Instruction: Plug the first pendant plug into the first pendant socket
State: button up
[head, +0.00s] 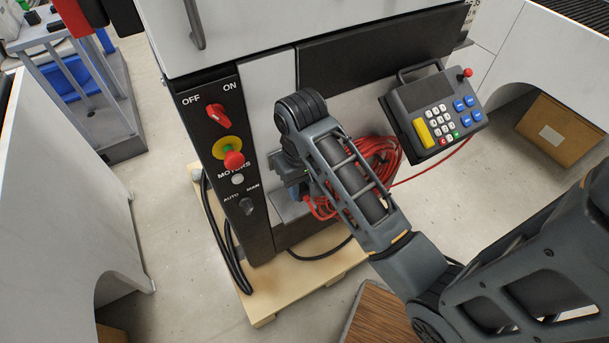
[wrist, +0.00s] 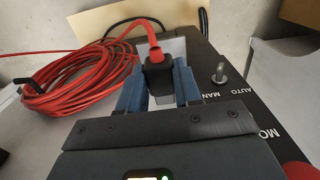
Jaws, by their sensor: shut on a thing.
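In the wrist view, the first pendant plug (wrist: 158,76) is a black plug with a red cable leaving its far end. My gripper (wrist: 158,82) is shut on it, with one blue finger on each side. In the head view, my gripper (head: 297,188) is down beside the black switch panel, largely hidden by my arm. The plug itself cannot be made out there. I cannot pick out the first pendant socket in either view. Whether the plug touches anything in front of it cannot be told.
The coiled red cable (wrist: 75,80) hangs beside my gripper. The pendant (head: 438,108) with its keypad is on the cabinet front at right. The switch panel (head: 228,165) has protruding knobs; its toggle switch (wrist: 219,73) is close to the right finger. A wooden pallet (head: 300,278) lies below.

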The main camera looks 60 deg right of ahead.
jog(key=shift+w+d, duration=0.1)
jog(key=shift+w+d, duration=0.5)
jog(key=shift+w, duration=0.25)
jog(key=shift+w+d, duration=0.55)
jog(key=shift+w, duration=0.25)
jog(key=shift+w+d, duration=0.5)
jog(key=shift+w, duration=0.25)
jog(key=shift+w+d, duration=0.25)
jog(key=shift+w, duration=0.1)
dwell(1.0)
jog(key=o, duration=1)
jog(key=shift+o, duration=0.2)
